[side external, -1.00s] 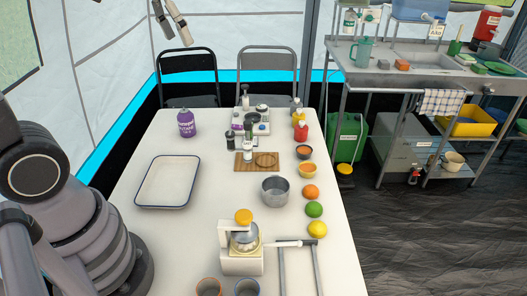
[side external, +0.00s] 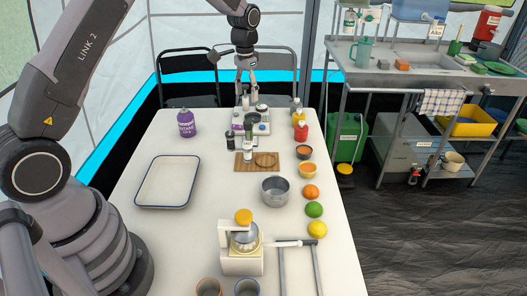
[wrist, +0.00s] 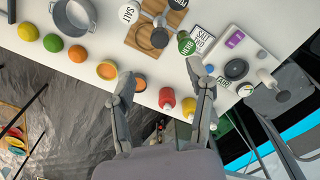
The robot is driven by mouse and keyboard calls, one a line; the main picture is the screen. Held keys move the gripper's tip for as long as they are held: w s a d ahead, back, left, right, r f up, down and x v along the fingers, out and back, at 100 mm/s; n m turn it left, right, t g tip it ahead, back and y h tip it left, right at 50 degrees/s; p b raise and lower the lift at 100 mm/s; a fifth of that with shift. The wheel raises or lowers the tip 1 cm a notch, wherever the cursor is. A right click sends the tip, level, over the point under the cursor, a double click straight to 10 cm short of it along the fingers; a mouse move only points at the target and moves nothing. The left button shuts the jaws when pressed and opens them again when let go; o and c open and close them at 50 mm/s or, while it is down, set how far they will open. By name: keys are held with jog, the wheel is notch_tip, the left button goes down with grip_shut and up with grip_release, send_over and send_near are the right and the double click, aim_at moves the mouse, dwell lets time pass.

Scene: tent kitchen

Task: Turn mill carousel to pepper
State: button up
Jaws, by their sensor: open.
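The mill carousel shows as a cluster of small upright mills near the middle of the far half of the table. A white-labelled mill reading SALT (side external: 247,150) stands at the front of the cluster, beside a wooden board; in the wrist view the salt mill (wrist: 128,12) is at the top. A dark mill (side external: 230,139) stands to its left. A green-sided HERB mill (wrist: 186,43) shows in the wrist view. I cannot make out a pepper label. My gripper (side external: 245,88) is open and empty above the far end of the table; its fingers (wrist: 162,75) point down.
A small scale-like unit (side external: 262,128) stands behind the mills, near my gripper. Red (side external: 301,132) and yellow bottles, bowls and fruit line the right edge. A steel pot (side external: 275,191) and a juicer (side external: 241,262) stand nearer. A white tray (side external: 140,187) lies left.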

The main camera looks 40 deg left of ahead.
aim_at(248, 122)
notch_tip(248, 122, down, 10)
jog(key=shift+r, duration=0.25)
grip_shut()
dwell(0.3)
